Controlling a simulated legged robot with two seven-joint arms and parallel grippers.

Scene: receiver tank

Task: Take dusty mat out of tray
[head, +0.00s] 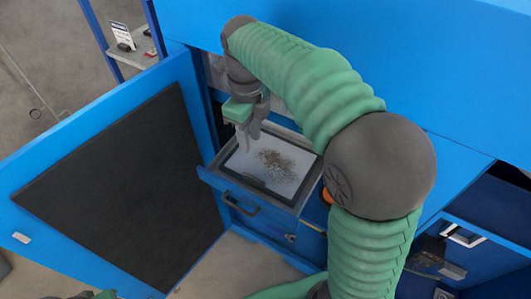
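The dusty mat (246,163) is a pale grey sheet with a brown patch of dust and grit on its middle. It lies flat in the tray (254,190), a dark-rimmed blue drawer pulled out of the blue cabinet. My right gripper (249,143) points down over the back left part of the mat. Its two fingers look apart, with nothing seen between them. I cannot tell whether the fingertips touch the mat. Only a small green and dark piece of my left arm shows at the bottom left edge, and its fingers cannot be made out.
A blue door with a dark panel (130,190) stands open left of the tray. Open blue shelves (480,225) are at the right. My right arm hides part of the cabinet. Bare floor shows at the upper left.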

